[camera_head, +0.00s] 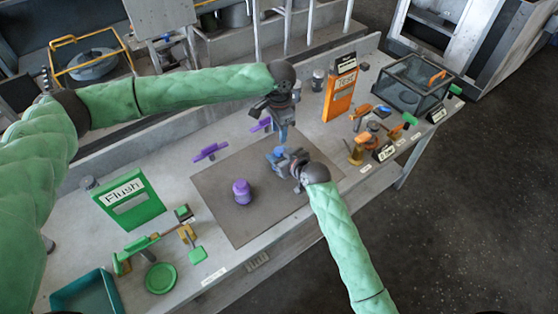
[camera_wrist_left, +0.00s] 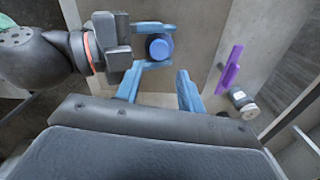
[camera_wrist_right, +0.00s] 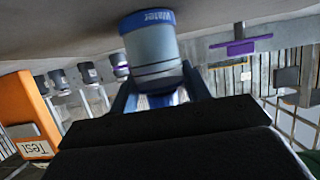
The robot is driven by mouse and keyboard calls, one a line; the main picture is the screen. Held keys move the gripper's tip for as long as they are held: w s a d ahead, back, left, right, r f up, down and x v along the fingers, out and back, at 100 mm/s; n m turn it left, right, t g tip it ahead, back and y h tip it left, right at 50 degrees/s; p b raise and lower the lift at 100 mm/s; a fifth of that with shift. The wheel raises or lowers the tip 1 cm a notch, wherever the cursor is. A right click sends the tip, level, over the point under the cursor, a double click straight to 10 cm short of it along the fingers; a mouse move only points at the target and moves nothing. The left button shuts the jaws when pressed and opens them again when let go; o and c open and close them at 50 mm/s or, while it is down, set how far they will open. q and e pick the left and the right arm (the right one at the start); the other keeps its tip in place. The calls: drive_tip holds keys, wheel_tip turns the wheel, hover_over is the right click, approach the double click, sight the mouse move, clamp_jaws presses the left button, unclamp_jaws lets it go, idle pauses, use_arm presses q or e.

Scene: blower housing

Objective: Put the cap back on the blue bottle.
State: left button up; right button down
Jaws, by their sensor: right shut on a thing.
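My right gripper (camera_head: 279,155) is shut on the blue bottle (camera_wrist_right: 155,55), over the grey mat. In the right wrist view the bottle has a greyish-blue body and a bright blue band with lettering at one end. In the left wrist view its round blue end (camera_wrist_left: 159,47) shows between the right gripper's fingers. I cannot tell whether this end is the cap, and no separate cap is clear in any view. My left gripper (camera_head: 283,134) is just behind and above the right one. Its fingers (camera_wrist_left: 158,88) are apart with nothing between them.
A purple bottle (camera_head: 242,192) stands on the grey mat (camera_head: 215,180). Purple racks (camera_head: 210,152) lie behind it. A green Flush board (camera_head: 130,197) and teal tray (camera_head: 84,293) are left. An orange Test board (camera_head: 340,97) and a glass box (camera_head: 413,87) are right.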

sight(278, 149)
use_arm(q)
drive_tip(key=shift+n, duration=1)
drive_tip(key=shift+f, duration=4.05)
drive_tip(key=c, duration=0.8)
drive_tip(key=m, duration=0.6)
drive_tip(key=shift+a+m, duration=0.1)
drive_tip(key=shift+m, duration=0.2)
drive_tip(key=shift+w, duration=0.1)
